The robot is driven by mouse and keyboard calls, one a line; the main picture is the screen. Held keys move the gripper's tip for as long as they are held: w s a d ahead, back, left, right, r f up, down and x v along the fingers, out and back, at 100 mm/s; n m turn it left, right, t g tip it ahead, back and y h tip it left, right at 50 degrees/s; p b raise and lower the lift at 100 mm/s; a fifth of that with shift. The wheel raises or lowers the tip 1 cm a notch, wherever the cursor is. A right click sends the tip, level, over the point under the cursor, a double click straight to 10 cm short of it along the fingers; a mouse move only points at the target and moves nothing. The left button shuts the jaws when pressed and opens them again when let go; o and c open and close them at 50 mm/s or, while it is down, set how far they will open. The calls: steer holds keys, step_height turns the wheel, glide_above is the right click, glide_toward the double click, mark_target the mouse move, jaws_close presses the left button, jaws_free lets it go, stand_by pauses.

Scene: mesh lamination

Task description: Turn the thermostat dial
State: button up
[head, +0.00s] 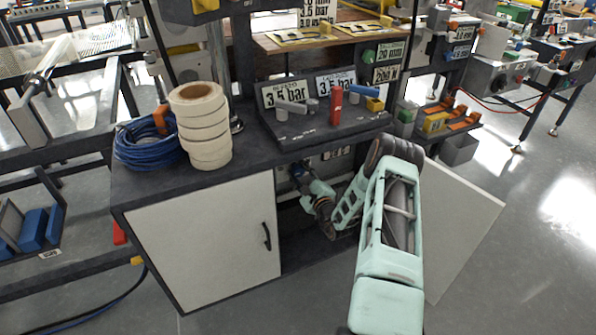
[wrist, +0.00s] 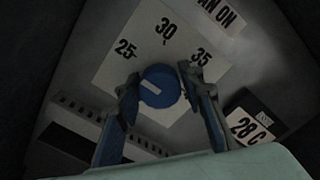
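The thermostat dial (wrist: 158,86) is a round blue knob with a white pointer bar in the wrist view. It sits on a pale scale plate (wrist: 118,66) marked 25, 30 and 35. The bar lies slantwise, its upper left end toward the 25 side. My gripper (wrist: 158,87) straddles the dial, one fingertip against each side, and looks closed on it. A small sign (wrist: 244,127) right of the dial reads 28 C. In the head view my gripper (head: 300,174) reaches into the dark cabinet opening; the dial itself cannot be made out there.
The cabinet's left door (head: 205,240) is shut; the right door (head: 462,215) stands open beside my arm. Tape rolls (head: 203,125) and a blue cable coil (head: 148,145) sit on the bench top. A slotted strip (wrist: 100,125) lies below the scale plate.

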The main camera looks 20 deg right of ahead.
steer(key=shift+o, duration=1.3)
steer(key=shift+s, duration=0.15)
steer(key=s, duration=1.1)
steer(key=shift+s+d, duration=0.2)
steer(key=shift+s, duration=0.2)
